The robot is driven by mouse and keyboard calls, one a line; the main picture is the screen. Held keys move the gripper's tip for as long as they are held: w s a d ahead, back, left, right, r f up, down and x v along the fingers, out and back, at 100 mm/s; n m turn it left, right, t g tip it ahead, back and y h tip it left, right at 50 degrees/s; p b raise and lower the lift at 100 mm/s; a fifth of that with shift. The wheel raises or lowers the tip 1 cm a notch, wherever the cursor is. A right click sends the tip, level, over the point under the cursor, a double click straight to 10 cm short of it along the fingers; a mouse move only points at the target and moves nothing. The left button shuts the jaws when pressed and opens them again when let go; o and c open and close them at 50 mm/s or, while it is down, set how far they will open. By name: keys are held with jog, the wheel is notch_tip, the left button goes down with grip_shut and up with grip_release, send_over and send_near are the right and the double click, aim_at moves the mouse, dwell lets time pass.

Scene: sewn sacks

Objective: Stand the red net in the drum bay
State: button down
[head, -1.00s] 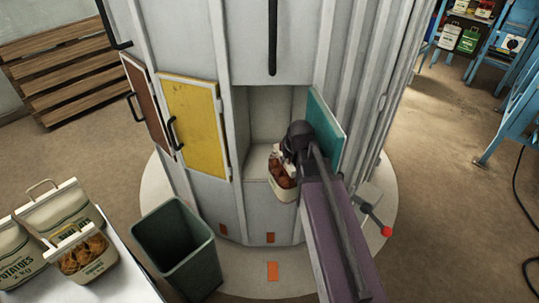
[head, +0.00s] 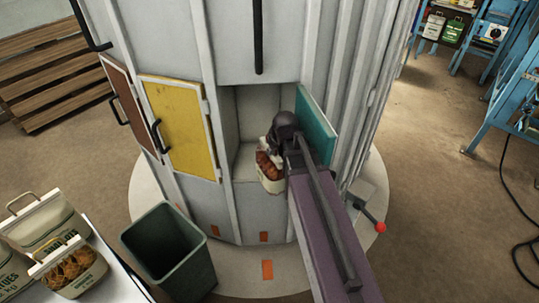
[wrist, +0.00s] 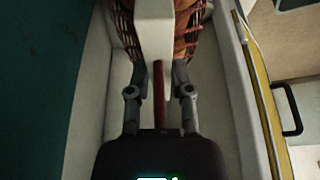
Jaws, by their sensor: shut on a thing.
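The red net (head: 268,166) is a small sack with dark red mesh over brown-orange contents and a pale lower band. It hangs upright at the mouth of the open bay (head: 245,160) of the pale drum (head: 265,205). My gripper (head: 272,145) is shut on its top; the fingers are mostly hidden in the head view. The wrist view shows the mesh (wrist: 187,40), a white top piece and a dark red bar between the fingers (wrist: 160,80). I cannot tell whether the sack touches the bay floor.
The bay's teal door (head: 317,122) stands open close to the right of my arm. Yellow (head: 178,125) and brown (head: 125,95) doors are at left. A green bin (head: 168,250) stands in front. Other sacks (head: 70,272) are on a white table. A red-knobbed lever (head: 380,227) is at right.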

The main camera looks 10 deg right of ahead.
jog(key=w+a, duration=0.1)
jog(key=w, duration=0.6)
jog(key=w+a, duration=0.2)
jog(key=w, duration=0.6)
jog(key=shift+w+a, duration=0.15)
jog(key=shift+a, duration=0.1)
jog(key=shift+b+x, duration=1.8)
jog(key=shift+x, duration=0.05)
jog(key=shift+f, duration=0.15)
jog(key=c, duration=0.5)
grip_release()
jog(key=shift+r, duration=0.2)
jog(key=s+d+r+p, duration=0.1)
jog(key=s, duration=0.3)
jog(key=s+d+r+p, duration=0.1)
jog(key=s+r+p, duration=0.1)
jog(key=s, duration=0.3)
jog(key=s+d+r+p, duration=0.1)
jog(key=s, duration=0.3)
jog(key=shift+s+r+p, duration=0.25)
jog(key=shift+s+p, duration=0.1)
